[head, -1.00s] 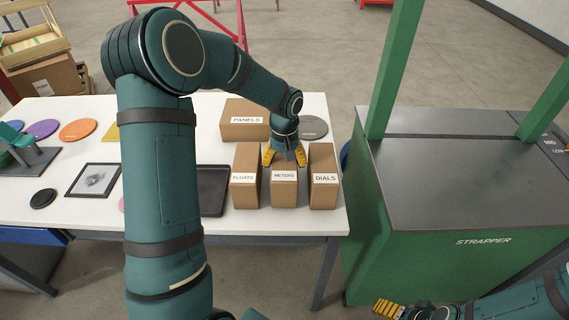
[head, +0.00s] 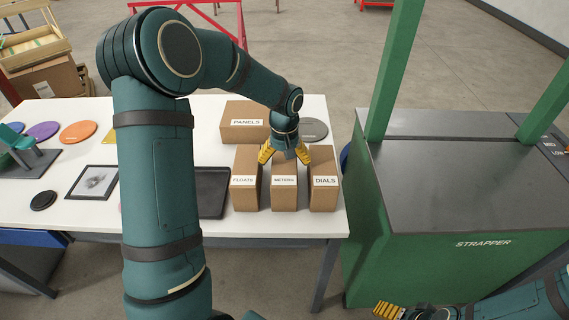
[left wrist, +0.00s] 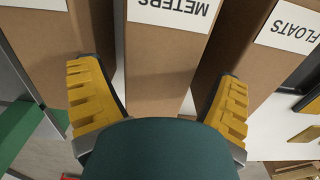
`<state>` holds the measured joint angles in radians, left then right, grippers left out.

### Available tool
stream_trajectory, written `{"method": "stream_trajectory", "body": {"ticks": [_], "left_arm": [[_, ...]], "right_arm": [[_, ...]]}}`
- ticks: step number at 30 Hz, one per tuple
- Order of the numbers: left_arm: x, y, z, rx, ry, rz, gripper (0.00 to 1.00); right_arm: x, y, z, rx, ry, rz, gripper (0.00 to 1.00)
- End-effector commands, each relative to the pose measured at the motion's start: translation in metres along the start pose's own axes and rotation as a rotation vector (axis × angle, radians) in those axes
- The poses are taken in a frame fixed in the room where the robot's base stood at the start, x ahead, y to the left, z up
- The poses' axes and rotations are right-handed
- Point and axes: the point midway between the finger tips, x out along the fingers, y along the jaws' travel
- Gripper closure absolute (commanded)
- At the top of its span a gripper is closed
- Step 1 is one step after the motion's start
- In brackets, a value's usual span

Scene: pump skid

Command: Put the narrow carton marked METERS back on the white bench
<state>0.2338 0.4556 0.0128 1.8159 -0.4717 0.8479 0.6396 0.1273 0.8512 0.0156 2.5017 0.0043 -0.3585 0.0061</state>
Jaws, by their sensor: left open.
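The narrow METERS carton (head: 284,199) stands upright on the white bench (head: 275,223), between the FLOATS carton (head: 245,199) and the DIALS carton (head: 323,199). My left gripper (head: 284,157) is open at the top rear of the METERS carton, its yellow fingers spread to either side. In the left wrist view the METERS carton (left wrist: 160,65) lies between the two fingers, and I see no finger pressing on it. My right gripper (head: 388,311) shows only partly at the lower right edge of the head view, away from the bench; its opening is unclear.
The PANELS carton (head: 243,135) stands just behind the row, with a grey disc (head: 313,130) beside it. A dark tray (head: 213,190) lies left of FLOATS. The green STRAPPER machine (head: 470,200) stands right of the bench. The bench front strip is clear.

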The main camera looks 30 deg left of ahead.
Motion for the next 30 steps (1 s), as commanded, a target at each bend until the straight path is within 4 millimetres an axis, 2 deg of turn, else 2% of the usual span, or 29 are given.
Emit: {"method": "stream_trajectory", "body": {"ticks": [1, 6, 13, 19, 30], "left_arm": [[-0.013, 0.000, -0.001, 0.000, 0.004, 0.001, 0.09], [-0.050, 0.000, -0.001, 0.001, 0.004, 0.002, 0.09], [-0.086, 0.001, 0.000, 0.001, 0.003, 0.002, 0.09], [-0.099, 0.000, 0.000, 0.001, 0.001, 0.001, 0.09], [-0.100, 0.000, 0.000, 0.001, 0.000, 0.001, 0.09]], "right_arm": [[-0.003, -0.001, -0.001, 0.001, 0.002, 0.000, 0.17], [-0.008, -0.003, -0.003, 0.002, 0.007, 0.001, 0.17], [-0.012, -0.005, -0.006, 0.004, 0.012, 0.001, 0.17], [-0.013, -0.005, -0.007, 0.004, 0.014, 0.001, 0.17], [-0.013, -0.005, -0.007, 0.004, 0.014, 0.001, 0.17]]}}
